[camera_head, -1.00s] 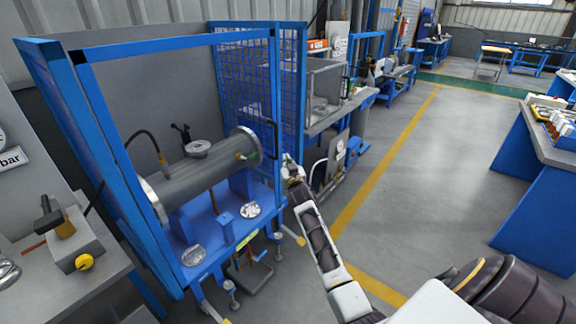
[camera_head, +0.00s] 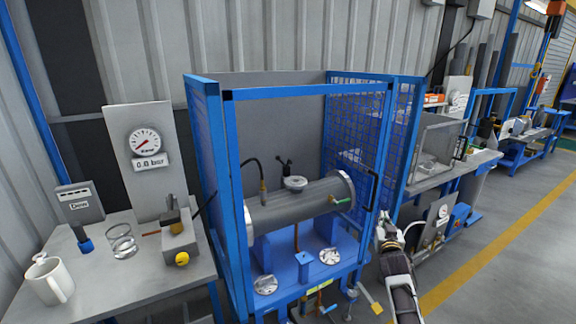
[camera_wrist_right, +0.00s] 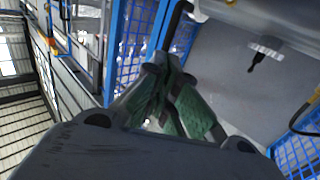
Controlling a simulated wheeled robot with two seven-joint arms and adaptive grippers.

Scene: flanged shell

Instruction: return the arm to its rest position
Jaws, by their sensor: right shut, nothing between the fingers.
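My right gripper (camera_head: 386,222) is in front of the right side of the blue test enclosure, close to the black door handle (camera_head: 373,190). It is shut with nothing between its fingers. In the right wrist view its green-padded fingers (camera_wrist_right: 172,92) lie together, with the dark handle bar (camera_wrist_right: 172,25) just beyond them; I cannot tell whether they touch. My right arm (camera_head: 402,285) reaches up from the bottom edge. The grey flanged shell (camera_head: 300,207) lies across its blue supports inside the enclosure. My left gripper is not in view.
The blue enclosure frame (camera_head: 238,200) and mesh panel (camera_head: 403,140) stand close to my right arm. A bench at left holds a white mug (camera_head: 50,281), a wire coil (camera_head: 122,243) and a pressure gauge (camera_head: 145,141). Open floor (camera_head: 520,265) lies at right.

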